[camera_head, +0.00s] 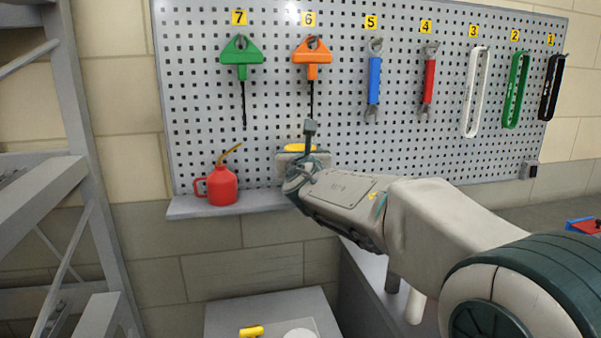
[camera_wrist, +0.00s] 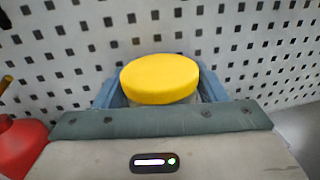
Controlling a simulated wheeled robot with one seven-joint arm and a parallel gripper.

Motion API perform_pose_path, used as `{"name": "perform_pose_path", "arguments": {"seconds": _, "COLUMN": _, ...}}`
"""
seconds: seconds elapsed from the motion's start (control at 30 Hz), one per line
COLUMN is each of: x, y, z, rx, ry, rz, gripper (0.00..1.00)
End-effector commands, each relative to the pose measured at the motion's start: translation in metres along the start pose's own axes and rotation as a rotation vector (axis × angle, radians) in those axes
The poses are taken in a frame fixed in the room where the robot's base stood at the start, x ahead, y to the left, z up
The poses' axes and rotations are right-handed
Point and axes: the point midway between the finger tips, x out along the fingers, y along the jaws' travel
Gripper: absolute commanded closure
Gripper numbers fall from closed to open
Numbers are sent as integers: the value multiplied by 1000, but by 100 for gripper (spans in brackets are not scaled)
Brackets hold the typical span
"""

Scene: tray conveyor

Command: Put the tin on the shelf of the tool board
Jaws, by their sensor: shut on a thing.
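A tin with a yellow lid (camera_wrist: 160,80) is between the blue-grey fingers of my gripper (camera_wrist: 158,98) in the wrist view. In the head view its yellow lid (camera_head: 300,148) shows just beyond my gripper (camera_head: 298,160), close to the board. My gripper is shut on the tin, which looks upright. My wrist hides most of the tin's body. The grey shelf (camera_head: 240,204) runs along the bottom of the perforated tool board (camera_head: 270,110). The tin is over the shelf's right part; I cannot tell whether it touches the shelf.
A red oil can (camera_head: 221,186) stands on the shelf left of the tin; part of it shows in the wrist view (camera_wrist: 20,145). A green tool (camera_head: 241,55) and an orange tool (camera_head: 311,60) hang above. A grey rack (camera_head: 75,130) stands at the left.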

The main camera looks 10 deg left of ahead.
Motion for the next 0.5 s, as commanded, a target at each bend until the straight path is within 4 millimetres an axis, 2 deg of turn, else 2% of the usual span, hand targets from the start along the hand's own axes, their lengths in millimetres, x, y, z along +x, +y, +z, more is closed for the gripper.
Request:
{"name": "perform_pose_path", "arguments": {"seconds": 0.17, "x": -1, "y": -1, "z": -15, "rx": 0, "ry": -4, "rz": -2, "gripper": 71}}
{"name": "perform_pose_path", "arguments": {"seconds": 0.33, "x": -1, "y": 0, "z": -41, "rx": -2, "ry": -2, "rz": 0, "gripper": 71}}
{"name": "perform_pose_path", "arguments": {"seconds": 0.5, "x": 3, "y": 0, "z": -48, "rx": 1, "ry": -5, "rz": 0, "gripper": 71}}
